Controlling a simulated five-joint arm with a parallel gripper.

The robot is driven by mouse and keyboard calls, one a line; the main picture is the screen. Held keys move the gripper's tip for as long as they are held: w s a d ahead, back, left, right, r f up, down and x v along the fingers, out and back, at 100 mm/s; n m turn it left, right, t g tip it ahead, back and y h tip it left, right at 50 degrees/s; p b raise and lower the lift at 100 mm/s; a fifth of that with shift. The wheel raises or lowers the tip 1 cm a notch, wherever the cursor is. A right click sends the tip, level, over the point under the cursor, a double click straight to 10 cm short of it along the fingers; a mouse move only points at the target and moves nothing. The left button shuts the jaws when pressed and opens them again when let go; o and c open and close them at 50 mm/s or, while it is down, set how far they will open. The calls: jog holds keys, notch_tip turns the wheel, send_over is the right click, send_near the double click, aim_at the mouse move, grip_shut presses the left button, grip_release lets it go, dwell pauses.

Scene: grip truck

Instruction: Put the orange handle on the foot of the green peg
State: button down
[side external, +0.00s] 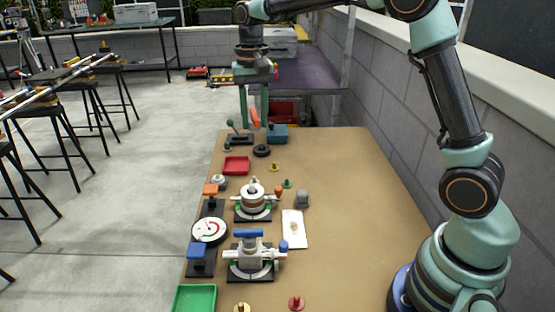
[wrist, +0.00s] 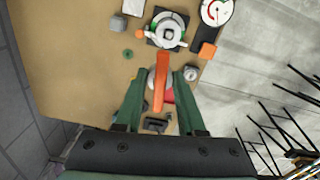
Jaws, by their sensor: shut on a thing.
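The orange handle (side external: 254,117) is a slim bar held between the fingers of my gripper (side external: 255,124), above the far end of the bench. In the wrist view the handle (wrist: 161,85) runs lengthwise between the two green fingers of my gripper (wrist: 159,76). A grey round shape shows behind the handle there; I cannot tell whether it belongs to it. The green peg (side external: 287,184) stands on the bench, nearer the side camera than my gripper, and also shows in the wrist view (wrist: 127,53). Its foot is too small to make out clearly.
A round clamp fixture (side external: 253,201) and a grey block (side external: 302,199) stand near the peg. A red tray (side external: 236,165), a black knob (side external: 262,150) and a blue box (side external: 277,133) lie toward the far end. The bench's right side (side external: 360,210) is clear.

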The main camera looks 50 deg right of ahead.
jog(key=d+f, duration=0.3)
jog(key=f, duration=0.1)
jog(key=d+f+m, duration=0.1)
jog(key=d+f, duration=0.3)
jog(key=f, duration=0.1)
jog(key=s+d+f+m, duration=0.1)
jog(key=d+f, duration=0.2)
jog(key=f, duration=0.2)
jog(key=shift+d, duration=0.2)
jog(key=shift+f, duration=2.5)
jog(key=shift+f, duration=1.45)
jog(key=shift+c, duration=0.5)
grip_release()
jog(key=shift+r, duration=3.75)
